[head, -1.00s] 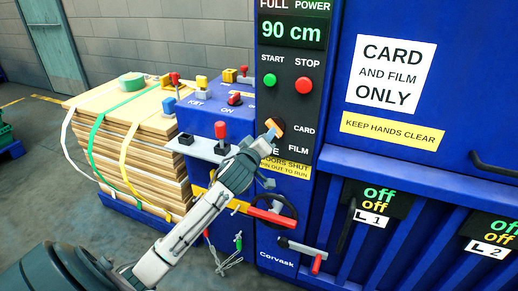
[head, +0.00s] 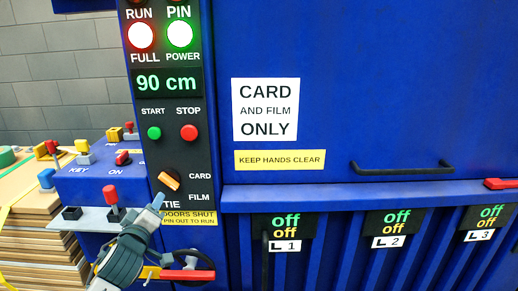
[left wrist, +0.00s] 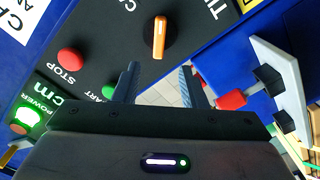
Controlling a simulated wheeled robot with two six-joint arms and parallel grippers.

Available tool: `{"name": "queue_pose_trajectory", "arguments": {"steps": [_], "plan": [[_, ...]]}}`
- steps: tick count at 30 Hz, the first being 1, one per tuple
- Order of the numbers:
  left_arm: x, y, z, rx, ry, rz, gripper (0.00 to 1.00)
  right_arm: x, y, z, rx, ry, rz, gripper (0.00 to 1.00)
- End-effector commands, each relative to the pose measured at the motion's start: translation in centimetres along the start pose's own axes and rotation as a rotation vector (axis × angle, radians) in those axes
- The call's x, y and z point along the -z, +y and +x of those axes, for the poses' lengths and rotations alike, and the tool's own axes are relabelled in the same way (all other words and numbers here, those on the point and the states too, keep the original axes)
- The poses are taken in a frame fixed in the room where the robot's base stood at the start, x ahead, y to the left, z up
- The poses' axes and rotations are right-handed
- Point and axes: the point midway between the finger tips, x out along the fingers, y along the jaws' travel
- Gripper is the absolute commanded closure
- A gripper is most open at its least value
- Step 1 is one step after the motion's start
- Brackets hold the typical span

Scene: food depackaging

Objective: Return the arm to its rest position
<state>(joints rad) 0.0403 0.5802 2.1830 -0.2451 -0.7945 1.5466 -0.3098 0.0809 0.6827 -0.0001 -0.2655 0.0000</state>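My left gripper (head: 156,207) is just below and left of the orange selector knob (head: 169,181) on the black control panel (head: 172,130). In the left wrist view the two fingers of the gripper (left wrist: 158,72) stand apart with nothing between them, so it is open and empty. The orange knob (left wrist: 159,38) shows beyond the fingertips, apart from them. In the head view the knob is tilted, between the CARD, FILM and TIE labels. My right gripper is in neither view.
A blue baler with handle (head: 400,167) fills the right side. A grey bracket (head: 85,218) with a red-topped lever (head: 112,200) and a red-handled valve (head: 187,275) are close to my left arm. Strapped card sheets (head: 40,245) stand at the left.

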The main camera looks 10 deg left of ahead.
Motion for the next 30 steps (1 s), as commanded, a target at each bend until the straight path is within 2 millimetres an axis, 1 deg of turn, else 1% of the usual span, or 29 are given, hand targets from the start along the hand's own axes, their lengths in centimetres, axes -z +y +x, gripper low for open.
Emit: {"name": "queue_pose_trajectory", "arguments": {"steps": [2,4,5,7,8,9,11,12,14,15,17,18,21,24,29,30], "plan": [[-0.8,-0.6,-0.5,0.022,-0.017,0.019,0.62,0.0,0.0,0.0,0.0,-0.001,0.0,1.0],[-2.5,-1.9,-1.6,0.068,-0.054,0.065,0.62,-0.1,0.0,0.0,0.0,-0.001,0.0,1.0],[-3.5,-2.7,-2.3,0.097,-0.079,0.095,0.62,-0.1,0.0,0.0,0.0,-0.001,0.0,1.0],[-6.3,-4.8,-4.6,0.173,-0.158,0.185,0.62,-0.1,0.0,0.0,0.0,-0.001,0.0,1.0],[-7.7,-5.8,-5.8,0.209,-0.202,0.231,0.62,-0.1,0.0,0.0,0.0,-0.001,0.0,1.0],[-9.5,-7.2,-7.7,0.255,-0.269,0.297,0.62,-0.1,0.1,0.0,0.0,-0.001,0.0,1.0],[-12.1,-9.1,-10.8,0.314,-0.381,0.399,0.62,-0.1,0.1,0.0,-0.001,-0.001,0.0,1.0],[-13.7,-10.2,-12.9,0.345,-0.46,0.464,0.62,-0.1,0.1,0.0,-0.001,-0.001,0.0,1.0],[-15.7,-11.5,-16.0,0.376,-0.574,0.553,0.62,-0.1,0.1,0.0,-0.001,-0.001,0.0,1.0],[-16.7,-12.1,-17.9,0.387,-0.644,0.603,0.62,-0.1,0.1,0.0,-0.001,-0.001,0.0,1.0],[-18.0,-12.9,-20.4,0.396,-0.739,0.67,0.62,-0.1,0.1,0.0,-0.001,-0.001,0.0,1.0],[-18.8,-13.3,-21.9,0.396,-0.799,0.706,0.62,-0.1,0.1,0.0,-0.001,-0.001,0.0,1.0],[-20.2,-14.0,-25.4,0.388,-0.929,0.784,0.62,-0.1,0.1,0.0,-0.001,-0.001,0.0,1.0],[-21.3,-14.4,-28.5,0.367,-1.046,0.846,0.62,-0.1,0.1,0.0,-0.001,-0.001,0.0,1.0],[-22.6,-14.7,-33.1,0.314,-1.221,0.926,0.62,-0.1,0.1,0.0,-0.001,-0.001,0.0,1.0],[-22.8,-14.8,-34.3,0.299,-1.265,0.944,0.62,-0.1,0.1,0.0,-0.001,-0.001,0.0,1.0]]}}
